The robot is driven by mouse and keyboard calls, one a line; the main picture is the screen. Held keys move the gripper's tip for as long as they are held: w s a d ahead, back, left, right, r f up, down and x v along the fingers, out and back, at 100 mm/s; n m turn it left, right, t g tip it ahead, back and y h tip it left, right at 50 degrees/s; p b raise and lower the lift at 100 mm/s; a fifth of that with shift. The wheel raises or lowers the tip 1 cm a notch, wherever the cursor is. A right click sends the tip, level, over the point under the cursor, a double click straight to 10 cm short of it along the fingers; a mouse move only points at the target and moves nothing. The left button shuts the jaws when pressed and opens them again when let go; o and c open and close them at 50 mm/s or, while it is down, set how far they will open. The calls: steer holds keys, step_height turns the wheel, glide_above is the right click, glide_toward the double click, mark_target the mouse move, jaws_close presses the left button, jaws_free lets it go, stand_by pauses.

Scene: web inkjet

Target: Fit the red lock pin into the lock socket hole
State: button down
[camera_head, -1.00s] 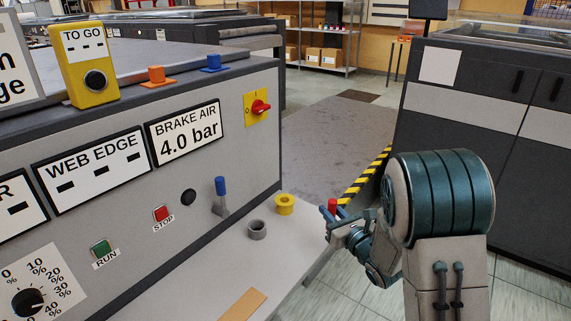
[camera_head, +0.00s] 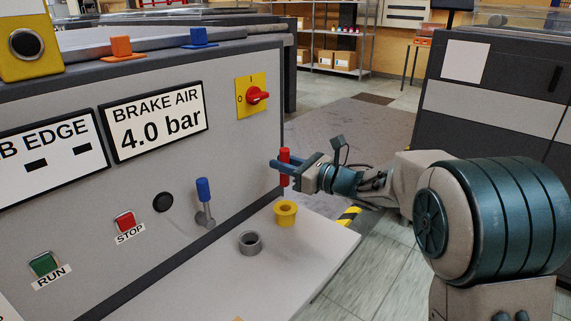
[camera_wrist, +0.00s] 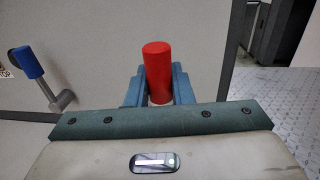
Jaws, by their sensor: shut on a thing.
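The red lock pin (camera_head: 284,181) is upright between the fingers of my gripper (camera_head: 286,165), which is shut on it. In the wrist view the pin (camera_wrist: 158,62) stands between both blue fingers (camera_wrist: 157,90), its top clear above them. In the head view the pin appears just above a yellow ring-shaped socket (camera_head: 285,220) on the light ledge, with a visible gap. A grey ring socket (camera_head: 250,248) stands to its front left. Neither ring is labelled, so I cannot tell which is the lock socket. Neither ring shows in the wrist view.
A blue-handled lever (camera_head: 203,192) sticks out of the panel left of the rings, also visible in the wrist view (camera_wrist: 30,64). A red rotary switch (camera_head: 257,95) is above. The ledge (camera_head: 310,250) is clear right of the rings.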

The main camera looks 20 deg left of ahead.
mark_target(285, 184)
steer(key=shift+d+f+b, duration=0.1)
steer(key=shift+f+b, duration=0.05)
steer(key=shift+b, duration=0.65)
steer(key=shift+f+b, duration=0.25)
steer(key=shift+b, duration=0.1)
step_height(285, 184, down, 5)
steer(key=b, duration=0.6)
steer(key=shift+b, duration=1.9)
stand_by(0.6)
steer(key=shift+f+b, duration=2.6)
steer(key=shift+b, duration=0.5)
steer(key=c, duration=1.2)
jaws_free()
steer(key=shift+d+r, duration=0.1)
